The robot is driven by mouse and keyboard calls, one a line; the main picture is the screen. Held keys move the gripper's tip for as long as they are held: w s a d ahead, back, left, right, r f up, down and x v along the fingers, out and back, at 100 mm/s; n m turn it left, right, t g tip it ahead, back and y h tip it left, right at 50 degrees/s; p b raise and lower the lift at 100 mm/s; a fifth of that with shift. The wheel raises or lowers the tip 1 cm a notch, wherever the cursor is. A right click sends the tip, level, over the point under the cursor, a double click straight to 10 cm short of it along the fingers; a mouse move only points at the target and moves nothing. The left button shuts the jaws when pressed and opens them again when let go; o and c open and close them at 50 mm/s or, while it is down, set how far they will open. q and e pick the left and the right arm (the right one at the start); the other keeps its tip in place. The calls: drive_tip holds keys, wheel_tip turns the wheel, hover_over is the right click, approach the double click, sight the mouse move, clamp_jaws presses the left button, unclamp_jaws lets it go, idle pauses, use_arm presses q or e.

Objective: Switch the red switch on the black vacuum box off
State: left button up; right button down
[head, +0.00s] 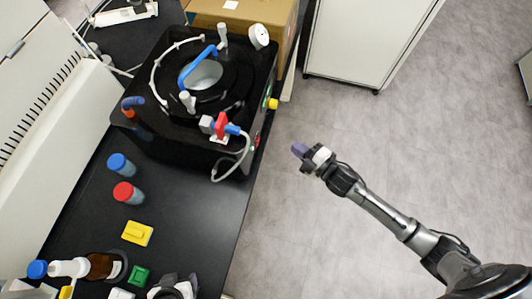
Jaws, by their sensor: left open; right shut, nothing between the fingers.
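The black vacuum box (180,140) stands on the dark bench in the upper left of the head view. A small red part, seemingly the red switch (257,140), shows on its right side face at a steep angle, so its on or off position cannot be told. My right gripper (299,149) is shut and empty, apart from the box, over the floor to the right of that face. My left gripper (175,287) is open at the bottom edge over the bench, partly cut off by the frame.
A yellow knob (272,103) and a red-and-blue valve (222,126) with a looping hose stand out near the box's right edge. Bottles with blue (118,161) and red (124,192) caps and a yellow block (137,233) are on the bench.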

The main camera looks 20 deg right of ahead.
use_arm(q)
wheel_tip(320, 180, down, 9)
drive_tip(key=b, duration=0.6)
drive_tip(key=shift+d+b, duration=0.15)
drive_tip(key=shift+b, duration=0.25)
drive_tip(key=shift+f+b, duration=0.65)
drive_tip(key=shift+f, duration=0.05)
use_arm(e)
drive_tip(key=d+f+n+g+y, duration=0.3)
drive_tip(key=d+f+n+y, duration=0.1)
drive_tip(key=f+n+y, duration=0.4)
drive_tip(key=n, duration=0.2)
drive_tip(key=shift+w+f+n+g, duration=0.25)
drive_tip(key=shift+f+n+g, duration=0.05)
drive_tip(key=shift+f+n, duration=0.1)
use_arm(q)
drive_tip(key=shift+a, duration=0.2)
use_arm(e)
drive_tip(key=shift+a, duration=0.15)
use_arm(q)
drive_tip(key=shift+d+f, duration=0.1)
drive_tip(key=shift+d, duration=0.1)
drive_tip(key=shift+a, duration=0.2)
use_arm(e)
drive_tip(key=x, duration=1.4)
drive_tip(key=shift+r, duration=0.1)
